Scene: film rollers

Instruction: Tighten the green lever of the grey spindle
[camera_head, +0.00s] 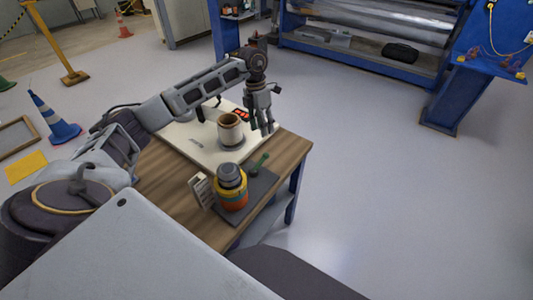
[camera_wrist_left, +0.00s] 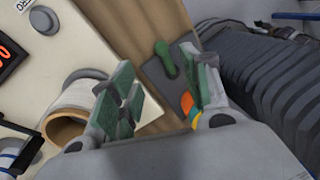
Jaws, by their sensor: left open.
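The grey spindle (camera_head: 231,175) stands on a dark base plate (camera_head: 262,186) on the wooden table, with yellow and orange rings around its lower part. The green lever (camera_head: 261,161) sticks up at a slant behind and to the right of the spindle. My left gripper (camera_head: 263,128) is open and empty, pointing down above the table beyond the lever. In the left wrist view the green lever (camera_wrist_left: 165,58) shows beyond the gap between the fingers (camera_wrist_left: 158,80), apart from them. The rings (camera_wrist_left: 187,102) are partly hidden by the right finger there. My right gripper is not in view.
A white device (camera_head: 190,143) with a red display (camera_head: 241,114) carries a brown-rimmed roll (camera_head: 230,130) close to my left gripper. A small white card (camera_head: 201,190) stands left of the spindle. The table's (camera_head: 287,153) right edge is near the lever; open floor lies beyond.

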